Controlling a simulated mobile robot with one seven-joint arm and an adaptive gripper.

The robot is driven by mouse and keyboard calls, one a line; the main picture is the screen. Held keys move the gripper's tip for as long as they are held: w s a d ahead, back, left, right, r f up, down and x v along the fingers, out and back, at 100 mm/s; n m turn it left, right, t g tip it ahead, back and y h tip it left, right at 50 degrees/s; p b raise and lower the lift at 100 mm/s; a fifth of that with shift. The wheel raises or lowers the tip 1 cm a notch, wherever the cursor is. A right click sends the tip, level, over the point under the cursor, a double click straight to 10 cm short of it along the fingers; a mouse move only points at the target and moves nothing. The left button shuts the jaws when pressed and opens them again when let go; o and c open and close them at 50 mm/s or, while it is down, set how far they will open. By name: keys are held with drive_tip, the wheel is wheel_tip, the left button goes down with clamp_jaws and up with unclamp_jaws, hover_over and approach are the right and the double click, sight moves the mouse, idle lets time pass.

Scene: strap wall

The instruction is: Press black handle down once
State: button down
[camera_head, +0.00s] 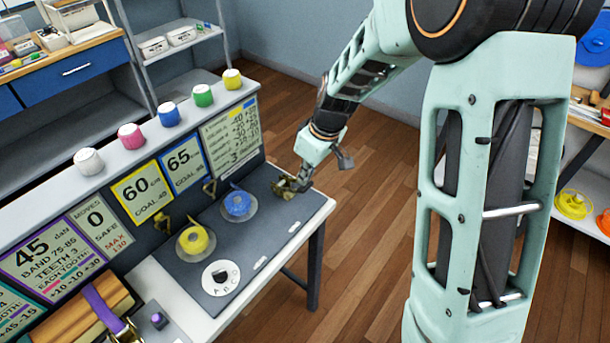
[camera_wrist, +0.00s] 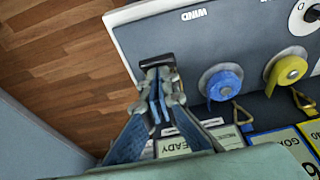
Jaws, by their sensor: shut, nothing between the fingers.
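The black handle (camera_wrist: 157,61) shows in the wrist view as a short dark bar at the end of the dark grey panel (camera_wrist: 170,32). My gripper (camera_wrist: 160,90) is shut and empty, with its fingertips right at the bar. I cannot tell whether they touch it. In the camera_head view my gripper (camera_head: 291,186) is low over the right end of the panel (camera_head: 262,218). It hides most of what is beneath it there, and I cannot make out the handle.
A blue strap reel (camera_head: 238,205) and a yellow strap reel (camera_head: 194,240) sit on the panel beside a white lettered dial (camera_head: 221,278). Behind stands a sign board with several coloured knobs on its ledge (camera_head: 108,156). The wooden floor (camera_head: 370,200) right of the table is clear.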

drive_tip(key=shift+s+d+f+t+y+b, duration=0.2)
drive_tip(key=shift+f+b, duration=0.25)
drive_tip(key=shift+b, duration=0.85)
drive_tip(key=shift+s+d+f+t+y+b, duration=0.1)
drive_tip(key=shift+d+f+t+y+b, duration=0.25)
drive_tip(key=shift+b, duration=0.95)
drive_tip(key=f+b, duration=0.1)
drive_tip(key=b, duration=0.1)
drive_tip(key=s+d+f+b, duration=0.1)
drive_tip(key=f+b, duration=0.1)
drive_tip(key=b, duration=0.1)
drive_tip(key=shift+s+d+b, duration=0.15)
drive_tip(key=shift+s+b, duration=0.05)
drive_tip(key=shift+b, duration=0.15)
drive_tip(key=shift+r+p, duration=0.45)
wheel_tip(320, 180, up, 4)
drive_tip(key=shift+w+r+p, duration=0.1)
drive_tip(key=shift+w+p, duration=0.05)
drive_tip(key=shift+p, duration=1.1)
drive_tip(key=s+d+r, duration=0.4)
drive_tip(key=r, duration=0.2)
drive_tip(key=shift+d+r+b, duration=0.3)
drive_tip(key=shift+r+b, duration=0.05)
drive_tip(key=shift+w, duration=0.1)
